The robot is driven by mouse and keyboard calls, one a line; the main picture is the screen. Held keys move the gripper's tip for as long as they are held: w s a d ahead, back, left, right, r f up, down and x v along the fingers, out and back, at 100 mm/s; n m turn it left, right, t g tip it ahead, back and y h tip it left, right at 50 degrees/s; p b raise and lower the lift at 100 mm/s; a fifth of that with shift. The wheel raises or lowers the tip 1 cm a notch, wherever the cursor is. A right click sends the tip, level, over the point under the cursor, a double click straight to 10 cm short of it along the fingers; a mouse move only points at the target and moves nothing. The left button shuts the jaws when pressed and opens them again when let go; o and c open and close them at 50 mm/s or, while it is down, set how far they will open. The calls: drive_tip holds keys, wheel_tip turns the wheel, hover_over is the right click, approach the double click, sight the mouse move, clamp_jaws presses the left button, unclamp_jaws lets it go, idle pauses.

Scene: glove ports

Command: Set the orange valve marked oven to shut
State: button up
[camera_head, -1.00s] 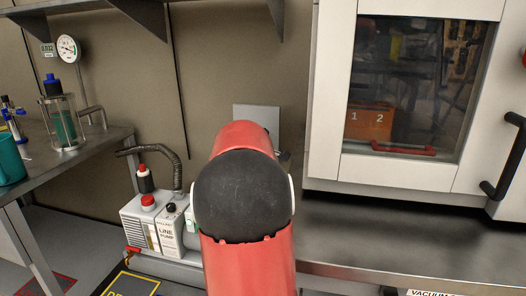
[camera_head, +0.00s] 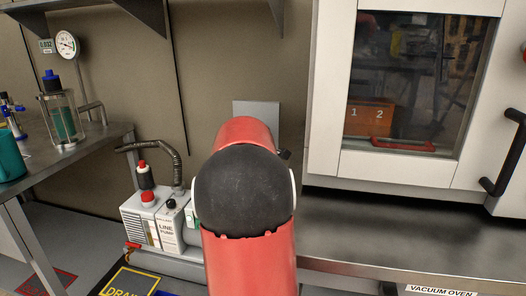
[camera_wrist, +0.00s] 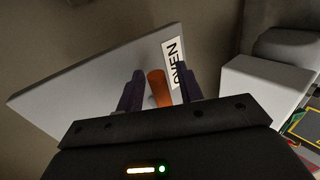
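The orange valve handle (camera_wrist: 158,88) shows in the wrist view in front of a grey plate (camera_wrist: 90,88). A white label reading OVEN (camera_wrist: 174,62) is on the plate beside it. My gripper (camera_wrist: 160,88) is open, with one dark finger on each side of the handle and a gap visible on both sides. The handle's far end and its mount are partly hidden. In the head view the plate (camera_head: 257,113) shows on the wall behind my red arm, which hides the valve and my gripper.
A line pump (camera_head: 160,222) with a dark hose stands on the left. A side bench (camera_head: 75,150) holds a bottle and a gauge. The vacuum oven (camera_head: 400,175) with its window and black door handle (camera_head: 508,155) is on the right, above a steel bench (camera_head: 400,245).

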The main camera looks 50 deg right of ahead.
drive_tip(key=v, duration=0.7)
drive_tip(key=shift+a+r+b, duration=0.15)
drive_tip(key=shift+a+b, duration=0.2)
drive_tip(key=shift+s, duration=0.15)
drive_tip(key=s+a+f+m+t+y, duration=0.1)
drive_tip(key=a+f+m+y, duration=0.15)
drive_tip(key=a, duration=1.15)
drive_tip(key=s+a+f+m+y, duration=0.1)
drive_tip(key=s+a+f+y, duration=0.1)
drive_tip(key=s+a, duration=0.3)
drive_tip(key=s+a+f+m+y, duration=0.1)
drive_tip(key=s+a+f+y, duration=0.2)
drive_tip(key=a, duration=0.9)
drive_tip(key=s+a+f+m+y, duration=0.1)
drive_tip(key=s+a+f+y, duration=0.1)
drive_tip(key=s+a+f, duration=0.2)
drive_tip(key=s+a, duration=0.3)
drive_tip(key=a, duration=0.2)
drive_tip(key=shift+s+a+f+g, duration=0.25)
drive_tip(key=shift+a+f+g, duration=0.05)
drive_tip(key=shift+f, duration=0.1)
